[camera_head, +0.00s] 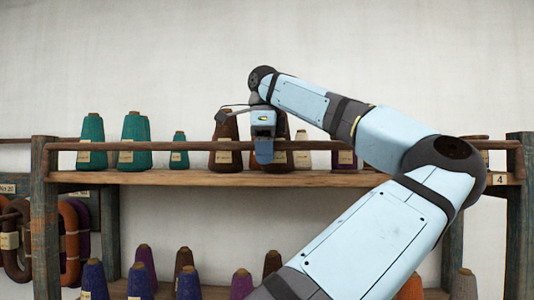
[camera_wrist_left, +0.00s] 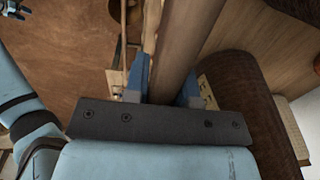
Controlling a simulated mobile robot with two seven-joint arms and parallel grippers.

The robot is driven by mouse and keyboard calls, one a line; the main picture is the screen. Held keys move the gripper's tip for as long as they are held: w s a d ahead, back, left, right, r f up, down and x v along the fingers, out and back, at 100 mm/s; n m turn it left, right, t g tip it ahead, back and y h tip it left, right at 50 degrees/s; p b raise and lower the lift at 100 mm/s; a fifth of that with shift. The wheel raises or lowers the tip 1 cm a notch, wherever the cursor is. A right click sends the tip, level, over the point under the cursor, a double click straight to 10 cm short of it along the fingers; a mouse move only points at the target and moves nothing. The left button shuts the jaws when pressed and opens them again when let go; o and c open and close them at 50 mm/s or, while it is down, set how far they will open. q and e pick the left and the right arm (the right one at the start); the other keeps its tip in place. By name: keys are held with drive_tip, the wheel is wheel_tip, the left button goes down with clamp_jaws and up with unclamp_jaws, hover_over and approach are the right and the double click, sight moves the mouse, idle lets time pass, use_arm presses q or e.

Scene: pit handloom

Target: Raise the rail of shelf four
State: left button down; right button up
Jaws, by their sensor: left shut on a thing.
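The rail (camera_head: 200,145) of shelf four is a long brown wooden bar. It runs level across the front of the yarn cones, a little above the shelf board (camera_head: 220,179). A "4" label (camera_head: 500,180) is on the board's right end. My left gripper (camera_head: 264,150) comes down from above near the middle of the rail and is shut on it. In the left wrist view the rail (camera_wrist_left: 187,45) passes between the blue fingers. My arm hides part of the rail's right half.
Teal cones (camera_head: 134,140), a brown cone (camera_head: 224,142) and a white cone (camera_head: 302,150) stand close behind the rail. Wooden posts (camera_head: 45,215) (camera_head: 519,220) flank the shelf. More cones (camera_head: 188,284) stand below. The wall space above is clear.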

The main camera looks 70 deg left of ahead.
idle(0.3)
use_arm(q)
drive_tip(key=c, duration=0.9)
unclamp_jaws()
drive_tip(key=shift+a, duration=0.1)
drive_tip(key=shift+c, duration=0.2)
wheel_tip(320, 180, up, 14)
drive_tip(key=shift+s+d+f, duration=0.15)
drive_tip(key=shift+s+d, duration=0.05)
drive_tip(key=shift+d, duration=0.15)
drive_tip(key=shift+f, duration=0.1)
